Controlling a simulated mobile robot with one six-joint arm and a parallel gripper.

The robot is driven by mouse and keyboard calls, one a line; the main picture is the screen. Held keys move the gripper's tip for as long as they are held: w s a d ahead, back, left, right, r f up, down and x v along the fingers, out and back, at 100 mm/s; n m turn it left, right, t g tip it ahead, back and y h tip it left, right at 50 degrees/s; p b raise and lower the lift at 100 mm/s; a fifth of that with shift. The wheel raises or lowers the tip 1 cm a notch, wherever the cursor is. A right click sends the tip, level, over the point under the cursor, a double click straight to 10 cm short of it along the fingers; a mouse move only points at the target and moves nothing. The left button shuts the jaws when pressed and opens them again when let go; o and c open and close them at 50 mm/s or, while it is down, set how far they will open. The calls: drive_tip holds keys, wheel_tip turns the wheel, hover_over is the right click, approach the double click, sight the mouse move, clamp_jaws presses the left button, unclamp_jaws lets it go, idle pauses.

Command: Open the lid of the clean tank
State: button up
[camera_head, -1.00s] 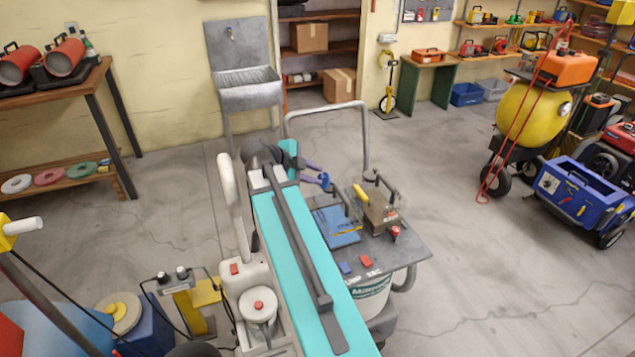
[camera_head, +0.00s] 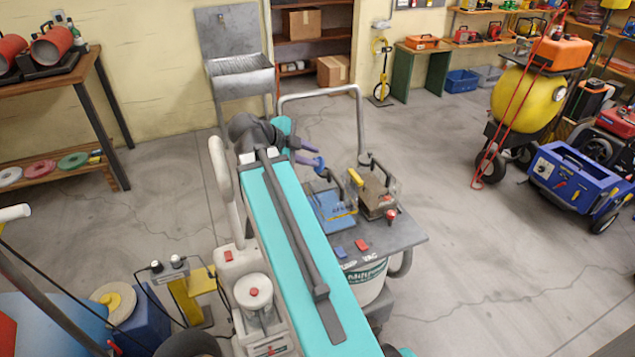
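The cart-like machine with a grey top deck (camera_head: 408,236) stands right of my arm. Two clear-walled tanks sit side by side on it. The left one, with blue contents, looks like the clean tank (camera_head: 334,212); the right one, with brown contents, is the other tank (camera_head: 376,196). The clean tank's lid is hard to make out and looks closed. My gripper (camera_head: 311,154), with purple-blue fingers, is just behind and left of the clean tank. Its fingers look apart, with nothing held.
A grey push handle (camera_head: 320,91) rises behind the tanks. Red (camera_head: 361,245) and blue (camera_head: 339,252) switches are on the deck front. A white machine (camera_head: 254,292) stands close left of my arm. Open floor lies right, before a blue wheeled machine (camera_head: 575,180).

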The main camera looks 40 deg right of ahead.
drive_tip(key=shift+s+a+b, duration=0.4)
drive_tip(key=shift+s+b, duration=0.25)
drive_tip(key=shift+b, duration=0.15)
drive_tip(key=b, duration=0.3)
drive_tip(key=shift+s+a, duration=0.2)
drive_tip(key=shift+s, duration=0.05)
drive_tip(key=s+a+b, duration=0.1)
drive_tip(key=b, duration=0.4)
drive_tip(key=shift+s, duration=0.2)
drive_tip(key=s+a+r+b, duration=0.1)
drive_tip(key=s+a+b, duration=0.3)
drive_tip(key=b, duration=0.6)
drive_tip(key=shift+s+a, duration=0.3)
drive_tip(key=shift+s, duration=1.05)
drive_tip(key=shift+o, duration=0.2)
